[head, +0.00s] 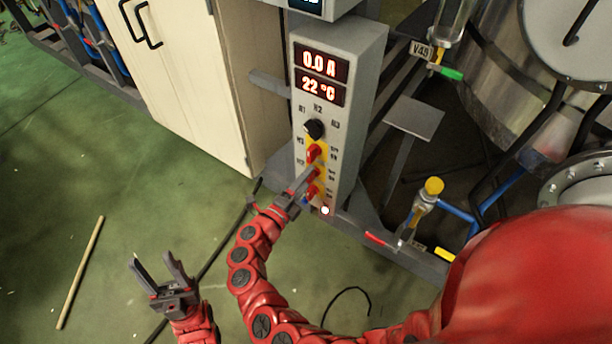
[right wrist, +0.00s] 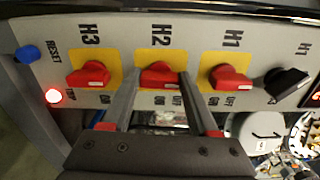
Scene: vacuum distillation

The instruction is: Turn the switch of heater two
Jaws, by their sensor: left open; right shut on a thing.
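The control box (head: 345,75) shows "0.0 A" and "22 °C" on red displays. Its front has a column of red switches on yellow plates. The heater two switch, marked H2 (right wrist: 160,74), is the middle one in the right wrist view, between the H3 switch (right wrist: 88,75) and the H1 switch (right wrist: 229,78). My right gripper (right wrist: 160,84) has one finger on each side of the H2 switch and is shut on it. In the head view my right gripper (head: 305,182) partly hides the lower switches. My left gripper (head: 157,264) is open and empty above the floor.
A black knob (head: 314,129) sits above the red switches. A lit button (head: 325,210) and a blue RESET button (right wrist: 27,54) are near the panel's lower end. A cabinet (head: 190,70) stands left; pipes and a yellow-topped valve (head: 433,187) stand right. Green floor is open at left.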

